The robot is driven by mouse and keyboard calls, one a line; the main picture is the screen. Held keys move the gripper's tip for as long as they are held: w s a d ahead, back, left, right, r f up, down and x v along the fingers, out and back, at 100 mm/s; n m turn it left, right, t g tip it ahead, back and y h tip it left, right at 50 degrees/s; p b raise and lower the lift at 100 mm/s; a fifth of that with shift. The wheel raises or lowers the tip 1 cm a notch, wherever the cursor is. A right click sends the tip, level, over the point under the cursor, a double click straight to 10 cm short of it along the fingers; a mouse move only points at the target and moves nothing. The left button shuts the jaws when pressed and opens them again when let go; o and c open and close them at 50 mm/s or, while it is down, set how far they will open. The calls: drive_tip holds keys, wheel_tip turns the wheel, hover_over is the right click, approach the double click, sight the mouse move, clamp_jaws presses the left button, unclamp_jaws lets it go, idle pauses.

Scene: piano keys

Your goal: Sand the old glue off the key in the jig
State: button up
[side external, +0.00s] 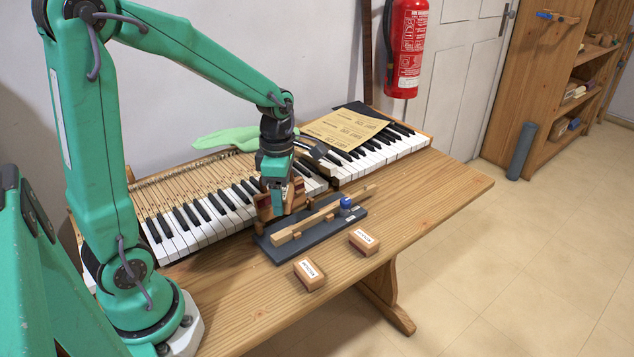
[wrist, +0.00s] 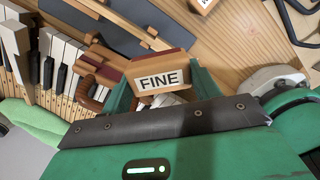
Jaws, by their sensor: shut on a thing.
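My gripper (side external: 275,195) is shut on a wooden sanding block (wrist: 158,70) with a reddish-brown face and a white FINE label. In the wrist view the green fingers (wrist: 160,88) stand at either side of it. The jig (side external: 275,250) is a dark grey board on the table, with a long pale wooden key (side external: 320,215) lying along it and a blue knob (side external: 346,203) near its right end. My gripper is at the jig's back left. In the wrist view, the key (wrist: 140,32) passes just beyond the block; I cannot tell whether they touch. Old glue cannot be made out.
Two labelled wooden blocks (side external: 309,274) (side external: 363,241) lie in front of the jig. A keyboard (side external: 195,215) runs behind it, with sandpaper sheets (side external: 345,128) on its right part and a green cloth (side external: 235,138) behind. A brown wooden piece (wrist: 95,80) stands beside the held block. The table's right end is clear.

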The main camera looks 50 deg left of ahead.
sight(281, 232)
drive_tip(key=shift+s+a, duration=0.15)
drive_tip(key=shift+s, duration=0.2)
drive_tip(key=shift+f, duration=4.25)
drive_tip(key=shift+w+r, duration=0.25)
drive_tip(key=shift+w, duration=0.25)
drive_tip(key=shift+c, duration=0.4)
drive_tip(key=shift+w+f, duration=0.15)
drive_tip(key=shift+w, duration=1.25)
drive_tip(key=shift+s, duration=1.8)
drive_tip(key=shift+s+r, duration=0.1)
drive_tip(key=shift+r, duration=4)
